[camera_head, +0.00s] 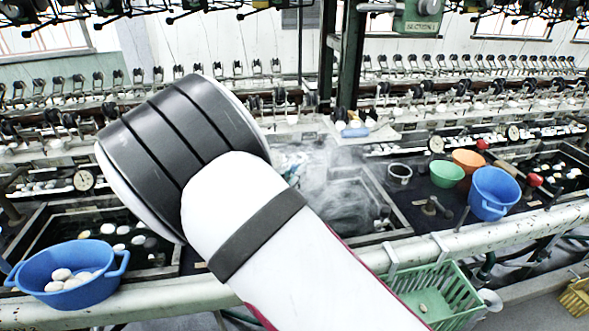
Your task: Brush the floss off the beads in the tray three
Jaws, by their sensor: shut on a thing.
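My arm fills the middle of the picture, and its end and my gripper are hidden behind it. A steaming basin (355,205) lies just right of the arm, partly covered by it and veiled by steam. At the left, a dark basin (35,232) holds water with several pale oval pieces (122,229). Another dark basin at the far right holds several pale pieces (572,173). I cannot tell which of these is tray three. No brush can be made out, and any floss is too small or hidden to tell.
A blue tub (70,292) with white cocoons stands at the front left. A blue bucket (493,194), a green bowl (446,173) and an orange bowl (467,158) stand right of the steam. A white pipe (520,223) runs along the front, with a green basket (440,297) hanging below.

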